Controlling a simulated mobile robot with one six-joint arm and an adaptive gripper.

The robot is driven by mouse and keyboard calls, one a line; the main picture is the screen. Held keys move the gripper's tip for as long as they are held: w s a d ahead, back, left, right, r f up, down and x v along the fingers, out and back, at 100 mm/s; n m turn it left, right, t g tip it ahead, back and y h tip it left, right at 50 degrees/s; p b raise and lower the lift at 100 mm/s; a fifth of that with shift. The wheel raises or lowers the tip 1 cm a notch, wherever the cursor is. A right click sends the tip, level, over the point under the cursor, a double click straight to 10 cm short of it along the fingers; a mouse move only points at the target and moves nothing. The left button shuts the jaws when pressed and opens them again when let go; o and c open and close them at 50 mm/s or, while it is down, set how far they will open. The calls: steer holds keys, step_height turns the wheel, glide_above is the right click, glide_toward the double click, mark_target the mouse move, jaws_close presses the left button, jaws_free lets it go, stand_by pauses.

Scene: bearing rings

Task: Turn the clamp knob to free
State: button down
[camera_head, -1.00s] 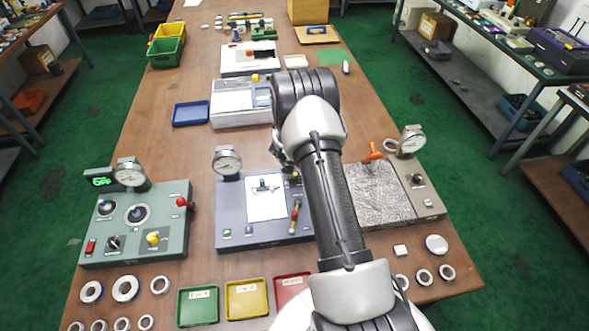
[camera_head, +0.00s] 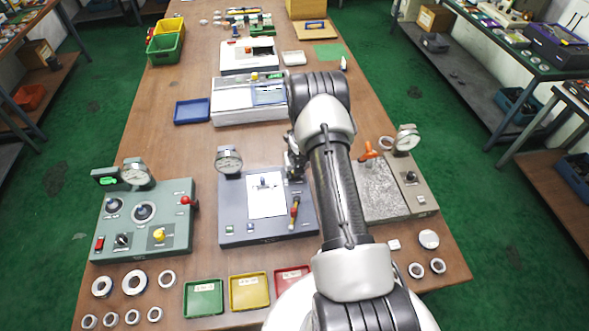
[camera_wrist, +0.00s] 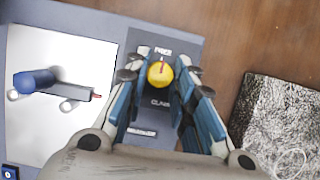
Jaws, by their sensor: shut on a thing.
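The yellow clamp knob (camera_wrist: 160,74) shows in the wrist view on a dark plate of the blue-grey panel (camera_wrist: 105,25). A red mark on the knob points up toward the upper label, which seems to read FREE; the label below it reads CLAMP. My gripper (camera_wrist: 160,82) is shut on the knob, one finger on each side. In the head view my gripper (camera_head: 292,162) is at the panel's (camera_head: 236,190) back right corner, and the knob is hidden there.
A rough grey slab (camera_head: 378,192) stands to the right, a green control box (camera_head: 170,235) to the left. Coloured trays (camera_head: 249,291) lie in front.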

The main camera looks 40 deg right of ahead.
steer(key=shift+w, duration=0.1)
steer(key=c, duration=1.4)
jaws_free()
steer(key=shift+o, duration=0.2)
steer(key=shift+r, duration=0.15)
steer(key=v, duration=0.7)
steer(key=shift+s, duration=0.2)
